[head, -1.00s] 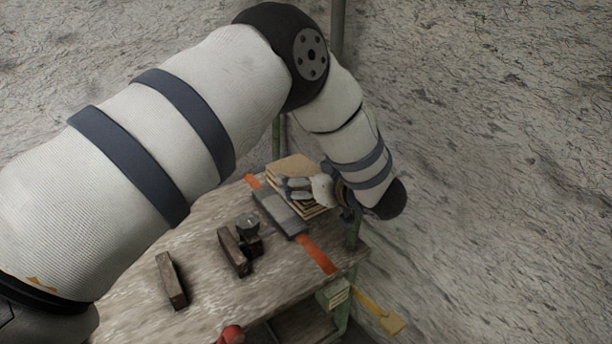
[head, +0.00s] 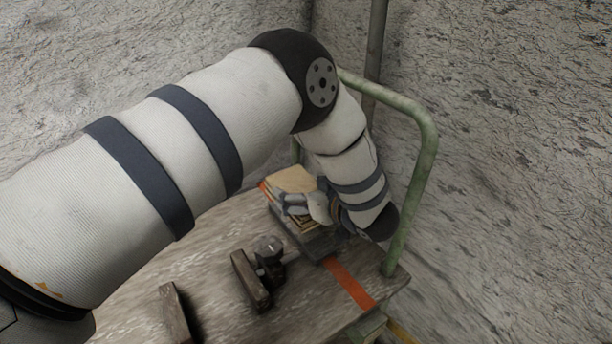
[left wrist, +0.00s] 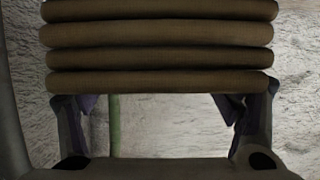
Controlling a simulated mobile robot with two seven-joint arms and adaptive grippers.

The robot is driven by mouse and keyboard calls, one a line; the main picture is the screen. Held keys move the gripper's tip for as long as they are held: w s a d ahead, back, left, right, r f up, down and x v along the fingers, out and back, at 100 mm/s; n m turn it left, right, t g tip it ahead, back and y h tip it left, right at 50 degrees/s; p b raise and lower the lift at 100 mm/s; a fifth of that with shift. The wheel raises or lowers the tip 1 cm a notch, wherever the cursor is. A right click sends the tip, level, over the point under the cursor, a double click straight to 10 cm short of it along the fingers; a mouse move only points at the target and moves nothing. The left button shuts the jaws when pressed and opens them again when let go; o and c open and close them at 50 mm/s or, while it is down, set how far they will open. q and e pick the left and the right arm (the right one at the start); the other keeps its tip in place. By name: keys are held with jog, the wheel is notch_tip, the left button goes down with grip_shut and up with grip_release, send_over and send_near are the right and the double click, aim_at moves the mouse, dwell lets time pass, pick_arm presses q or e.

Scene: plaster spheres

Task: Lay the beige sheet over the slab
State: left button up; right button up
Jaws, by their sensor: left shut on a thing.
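The beige sheet (head: 292,178) is folded into a thick stack of several layers. My left gripper (head: 296,203) is shut on its near side. In the left wrist view the folded sheet (left wrist: 160,52) looks brown in shade and fills the upper part, with a finger at each side. The dark grey slab (head: 322,244) lies on the worn wooden table, across an orange stripe. The sheet shows above and behind the slab's near edge and hides part of it. I cannot tell whether they touch. My right gripper is not in view.
Two dark blocks (head: 251,279) (head: 176,312) and a small round-topped metal object (head: 269,250) stand on the table near the slab. A green rail (head: 425,160) rises at the table's right end, close to my left wrist. A rough stone wall is behind.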

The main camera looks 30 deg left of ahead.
pick_arm(q)
jog(key=shift+w+a+r, duration=0.1)
jog(key=shift+r, duration=0.05)
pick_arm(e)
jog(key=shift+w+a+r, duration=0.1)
pick_arm(q)
jog(key=shift+r, duration=0.15)
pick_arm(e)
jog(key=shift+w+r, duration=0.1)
pick_arm(q)
notch_tip(320, 180, down, 6)
jog(key=shift+b, duration=1)
jog(key=shift+r, duration=0.1)
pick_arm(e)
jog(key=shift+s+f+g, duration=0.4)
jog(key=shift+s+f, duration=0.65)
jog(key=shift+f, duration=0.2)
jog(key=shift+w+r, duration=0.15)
pick_arm(q)
jog(key=shift+f, duration=0.7)
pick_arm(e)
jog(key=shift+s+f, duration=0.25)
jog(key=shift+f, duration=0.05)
pick_arm(q)
jog(key=o, duration=1.3)
